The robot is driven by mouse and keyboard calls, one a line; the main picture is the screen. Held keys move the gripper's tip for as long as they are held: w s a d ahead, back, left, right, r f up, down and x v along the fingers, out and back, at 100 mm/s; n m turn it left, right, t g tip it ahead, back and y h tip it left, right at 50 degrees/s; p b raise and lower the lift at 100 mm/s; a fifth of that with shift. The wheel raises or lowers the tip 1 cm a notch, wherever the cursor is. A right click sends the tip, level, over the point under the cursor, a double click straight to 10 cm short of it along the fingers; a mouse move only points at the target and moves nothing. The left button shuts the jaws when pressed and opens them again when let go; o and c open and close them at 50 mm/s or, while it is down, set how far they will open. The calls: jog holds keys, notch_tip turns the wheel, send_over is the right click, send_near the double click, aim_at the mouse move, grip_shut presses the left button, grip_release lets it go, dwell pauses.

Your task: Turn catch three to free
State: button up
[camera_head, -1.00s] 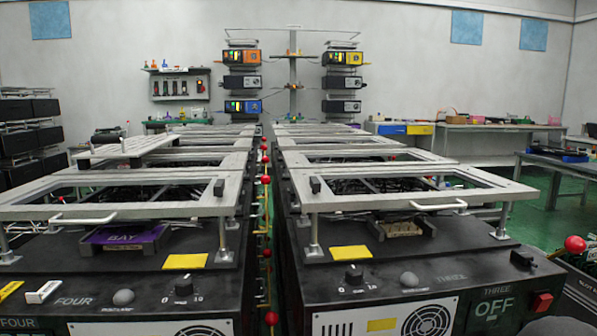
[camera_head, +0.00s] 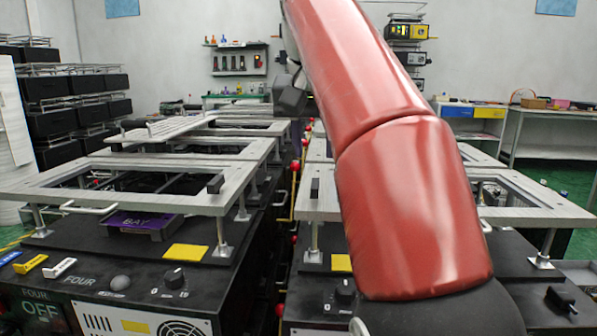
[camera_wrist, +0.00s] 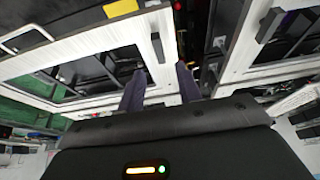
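Unit three's catch (camera_head: 316,188) is a small black block standing on the near left corner of the right-hand metal frame (camera_head: 325,207). My red arm crosses in front of this unit and hides its THREE lettering. In the wrist view, a black block that looks like the same catch (camera_wrist: 158,47) stands on the left frame's corner, just beyond my fingertips. My gripper (camera_wrist: 160,84) is open, with two dark fingers apart and nothing between them. I cannot tell whether the fingers touch anything.
A similar catch (camera_head: 215,184) sits on unit four's frame (camera_head: 120,195) to the left. A narrow gap with red balls (camera_head: 293,166) runs between the two rows. Knobs (camera_head: 174,278) and a white handle (camera_head: 88,208) stick out at the front.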

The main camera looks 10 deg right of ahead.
aim_at(315, 183)
jog(key=b+x, duration=0.2)
jog(key=x, duration=0.5)
jog(key=shift+f+b, duration=0.2)
jog(key=shift+b, duration=0.2)
grip_shut()
